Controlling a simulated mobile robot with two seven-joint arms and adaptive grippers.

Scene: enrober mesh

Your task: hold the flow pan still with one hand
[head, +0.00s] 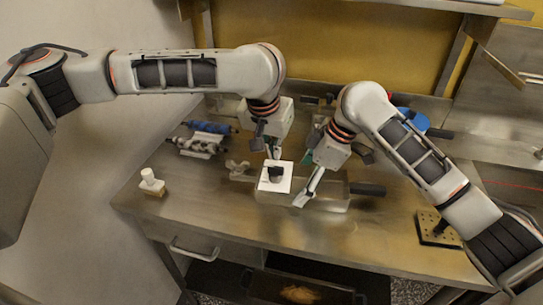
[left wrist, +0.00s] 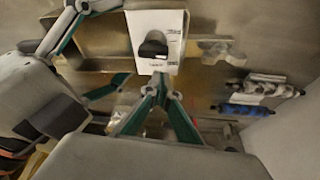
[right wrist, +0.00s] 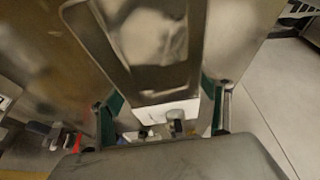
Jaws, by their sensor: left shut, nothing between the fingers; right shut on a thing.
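The flow pan appears to be the shallow metal tray (head: 328,204) with a black handle (head: 367,189) on the steel table; it also shows as a metal body with a recessed face in the right wrist view (right wrist: 150,45). My right gripper (head: 302,197) is shut on the pan, its fingers on either side of it in the right wrist view (right wrist: 163,110). My left gripper (head: 274,154) is shut and empty, just behind a white card with a black round object (head: 276,174). Its fingertips meet near the card's edge in the left wrist view (left wrist: 160,82).
Blue and grey rollers on a stand (head: 203,139) lie at the back left. A white-topped stopper (head: 151,183) stands at the left edge. A metal fitting (head: 237,167) lies left of the card. A blue container (head: 414,119) is behind my right arm.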

